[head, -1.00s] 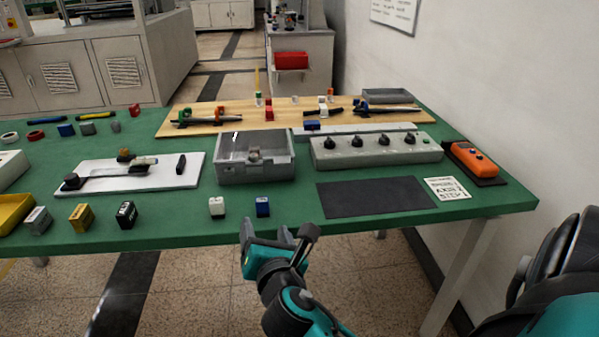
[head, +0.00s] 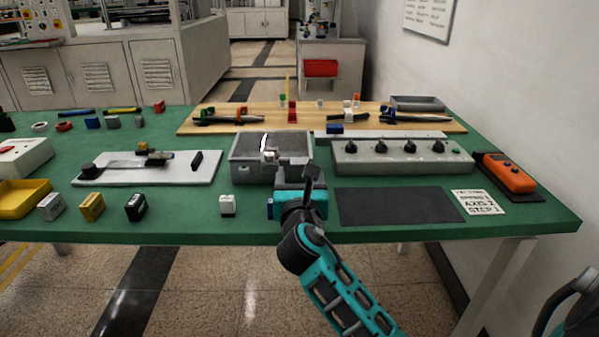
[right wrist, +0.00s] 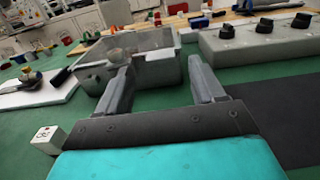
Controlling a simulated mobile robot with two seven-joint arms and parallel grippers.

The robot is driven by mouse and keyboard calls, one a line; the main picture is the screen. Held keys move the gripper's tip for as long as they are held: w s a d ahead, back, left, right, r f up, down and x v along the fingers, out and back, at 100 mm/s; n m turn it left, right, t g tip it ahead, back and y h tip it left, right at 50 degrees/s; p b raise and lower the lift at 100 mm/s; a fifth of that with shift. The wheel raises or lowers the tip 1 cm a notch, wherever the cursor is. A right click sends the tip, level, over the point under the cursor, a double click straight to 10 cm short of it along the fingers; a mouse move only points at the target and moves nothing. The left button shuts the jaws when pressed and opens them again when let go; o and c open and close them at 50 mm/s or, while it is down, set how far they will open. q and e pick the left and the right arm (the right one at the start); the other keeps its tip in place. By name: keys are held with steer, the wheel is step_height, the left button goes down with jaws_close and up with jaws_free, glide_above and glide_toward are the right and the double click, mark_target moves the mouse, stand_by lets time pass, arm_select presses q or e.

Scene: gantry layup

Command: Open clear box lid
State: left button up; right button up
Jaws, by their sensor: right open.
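The grey box (head: 243,174) with its clear lid (head: 285,143) stands near the middle of the green table. The lid looks closed over it, with a small pale knob (head: 269,155) near its front edge. The box also shows in the right wrist view (right wrist: 157,73), ahead of my fingers. My right gripper (head: 297,170) is at the box's front right corner in the head view. Its two fingers are apart with nothing between them in the right wrist view (right wrist: 163,85). I cannot tell whether a finger touches the box. My left gripper is out of view.
A white block (head: 228,206) and a mostly hidden blue block (head: 270,209) sit in front of the box. A grey knob panel (head: 400,160) and dark mat (head: 395,206) lie to the right. A white board (head: 135,176) lies to the left. A wooden board (head: 440,126) is behind.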

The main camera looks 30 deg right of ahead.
mark_target(299, 165)
steer(key=shift+x, duration=1.75)
jaws_close()
